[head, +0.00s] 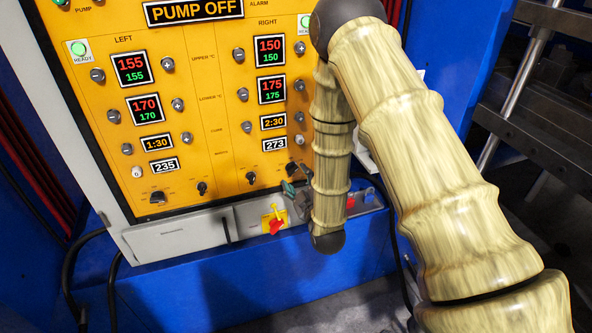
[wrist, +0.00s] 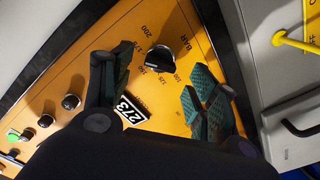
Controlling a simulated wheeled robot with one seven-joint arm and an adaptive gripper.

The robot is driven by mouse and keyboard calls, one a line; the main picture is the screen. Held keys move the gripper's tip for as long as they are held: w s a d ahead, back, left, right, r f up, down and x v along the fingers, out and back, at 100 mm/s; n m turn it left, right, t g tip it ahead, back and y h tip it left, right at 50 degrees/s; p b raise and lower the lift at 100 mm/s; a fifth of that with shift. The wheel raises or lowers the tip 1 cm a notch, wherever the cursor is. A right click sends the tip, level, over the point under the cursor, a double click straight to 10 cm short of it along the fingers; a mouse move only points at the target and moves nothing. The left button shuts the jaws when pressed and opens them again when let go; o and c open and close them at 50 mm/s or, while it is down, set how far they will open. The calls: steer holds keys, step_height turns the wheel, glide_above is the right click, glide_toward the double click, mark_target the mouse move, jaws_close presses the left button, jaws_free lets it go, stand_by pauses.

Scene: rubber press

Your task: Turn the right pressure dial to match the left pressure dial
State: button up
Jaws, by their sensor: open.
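The left pressure dial (head: 158,198) is a black knob low on the left of the yellow panel (head: 205,130); its setting is too small to read. The right pressure dial (wrist: 162,57) is a black knob with a pale mark, ringed by printed numbers such as 200 and 125, with BAR beside it. My gripper (wrist: 158,70) is open, its teal fingers on either side of the right dial with visible gaps. In the head view my gripper (head: 290,189) is at the panel's lower right, and my arm covers part of that area.
The 273 display (wrist: 130,109) is beside the right dial. Smaller black knobs (head: 202,188) sit between the dials. A grey box with a black handle (wrist: 300,128) is at the right.

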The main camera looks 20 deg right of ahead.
mark_target(294, 172)
steer(key=shift+w+p, duration=0.4)
steer(key=shift+w, duration=1.5)
